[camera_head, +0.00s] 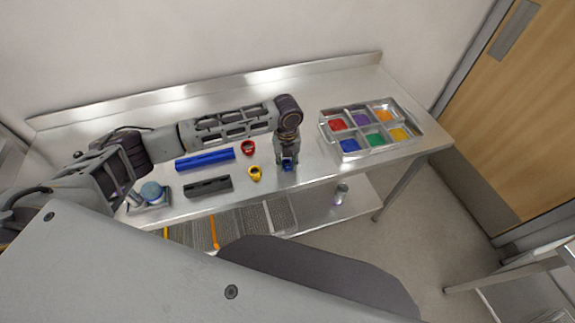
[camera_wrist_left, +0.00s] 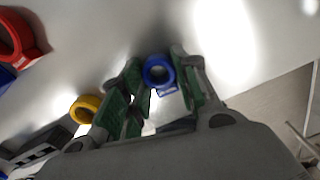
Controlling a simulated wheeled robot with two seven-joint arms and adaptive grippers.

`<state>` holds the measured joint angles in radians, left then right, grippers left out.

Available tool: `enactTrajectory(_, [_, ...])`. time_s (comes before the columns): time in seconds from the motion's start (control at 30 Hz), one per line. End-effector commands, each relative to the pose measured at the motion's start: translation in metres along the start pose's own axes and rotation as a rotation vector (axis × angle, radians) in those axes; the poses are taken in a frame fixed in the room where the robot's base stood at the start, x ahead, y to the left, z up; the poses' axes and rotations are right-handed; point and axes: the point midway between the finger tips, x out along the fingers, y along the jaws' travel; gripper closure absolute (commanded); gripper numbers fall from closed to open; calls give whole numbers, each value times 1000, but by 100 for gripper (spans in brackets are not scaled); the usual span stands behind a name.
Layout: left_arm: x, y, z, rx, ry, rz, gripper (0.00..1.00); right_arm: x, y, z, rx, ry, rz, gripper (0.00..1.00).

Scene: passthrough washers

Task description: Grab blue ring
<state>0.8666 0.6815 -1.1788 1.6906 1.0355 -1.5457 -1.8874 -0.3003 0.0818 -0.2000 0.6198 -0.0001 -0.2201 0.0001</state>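The blue ring (camera_head: 287,167) is on the metal table near its front edge, below my left gripper (camera_head: 288,160). In the left wrist view the blue ring (camera_wrist_left: 158,71) lies between the two green-padded fingers of my left gripper (camera_wrist_left: 156,78), one on each side. The fingers are apart; I cannot tell whether either touches the ring. The ring's small tab points down toward the palm. My right gripper is not in view.
A yellow ring (camera_head: 255,173) and a red ring (camera_head: 248,148) lie left of the gripper. A blue bar (camera_head: 205,159) and a dark grey block (camera_head: 208,187) lie farther left. A metal tray (camera_head: 409,134) with coloured compartments stands to the right.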

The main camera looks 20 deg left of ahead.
Motion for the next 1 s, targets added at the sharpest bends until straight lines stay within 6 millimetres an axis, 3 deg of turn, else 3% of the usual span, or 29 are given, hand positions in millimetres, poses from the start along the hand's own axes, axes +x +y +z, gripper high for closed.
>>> enactTrajectory(0.57, [-6,0,1,-1,-1,-1,81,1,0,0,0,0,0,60])
enactTrajectory(1.0, [-60,0,1,0,-2,-2,81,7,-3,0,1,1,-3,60])
